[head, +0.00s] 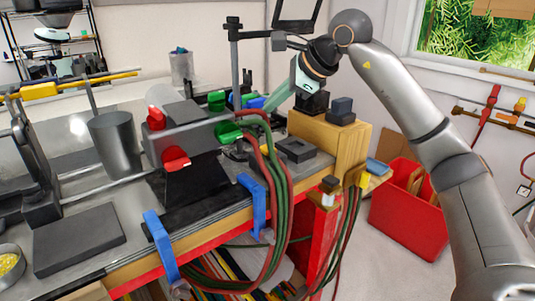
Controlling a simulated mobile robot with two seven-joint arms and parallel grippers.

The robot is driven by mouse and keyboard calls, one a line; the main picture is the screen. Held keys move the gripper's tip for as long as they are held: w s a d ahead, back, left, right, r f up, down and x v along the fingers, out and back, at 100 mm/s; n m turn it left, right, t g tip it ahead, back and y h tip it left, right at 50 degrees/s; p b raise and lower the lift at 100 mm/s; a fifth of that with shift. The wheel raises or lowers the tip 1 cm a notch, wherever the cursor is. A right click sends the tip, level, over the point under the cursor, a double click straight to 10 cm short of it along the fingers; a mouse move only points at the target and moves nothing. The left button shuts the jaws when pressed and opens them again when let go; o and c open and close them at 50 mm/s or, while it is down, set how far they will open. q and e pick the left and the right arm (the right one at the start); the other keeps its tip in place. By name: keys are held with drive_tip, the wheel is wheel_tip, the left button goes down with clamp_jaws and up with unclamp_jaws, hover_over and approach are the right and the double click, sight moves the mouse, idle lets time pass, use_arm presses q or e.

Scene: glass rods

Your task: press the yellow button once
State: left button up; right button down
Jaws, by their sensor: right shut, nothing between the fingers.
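My right gripper (277,100) reaches in from the upper right. Its pale green fingers are shut, with nothing between them, and point down and left over the back of the workbench. They are close to the green and blue parts beside the dark upright stand. I cannot make out a yellow button for certain; the gripper and the crowded fittings may hide it. A small yellow-orange piece (354,174) sits at the bench's right corner, but I cannot tell what it is. My left gripper is not in view.
A grey machine with red knobs (176,158) stands on the workbench. A metal cup (115,138) is to its left. Red and green cables (279,190) hang over the front edge, near blue clamps (161,246). A wooden block (345,143) stands right; a red bin (408,222) is on the floor.

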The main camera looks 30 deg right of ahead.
drive_tip(key=b, duration=0.4)
hover_over(272, 149)
wheel_tip(272, 149, down, 5)
drive_tip(key=shift+r, duration=0.2)
drive_tip(key=shift+f, duration=0.4)
drive_tip(key=shift+f+b, duration=0.3)
drive_tip(key=shift+f, duration=0.5)
use_arm(q)
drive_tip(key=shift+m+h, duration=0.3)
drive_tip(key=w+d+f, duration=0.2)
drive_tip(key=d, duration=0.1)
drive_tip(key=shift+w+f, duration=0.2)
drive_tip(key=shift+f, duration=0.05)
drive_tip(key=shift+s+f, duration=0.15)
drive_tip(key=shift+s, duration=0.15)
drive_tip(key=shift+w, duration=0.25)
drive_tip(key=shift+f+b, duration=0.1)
drive_tip(key=shift+b, duration=0.3)
use_arm(e)
drive_tip(key=shift+f, duration=0.4)
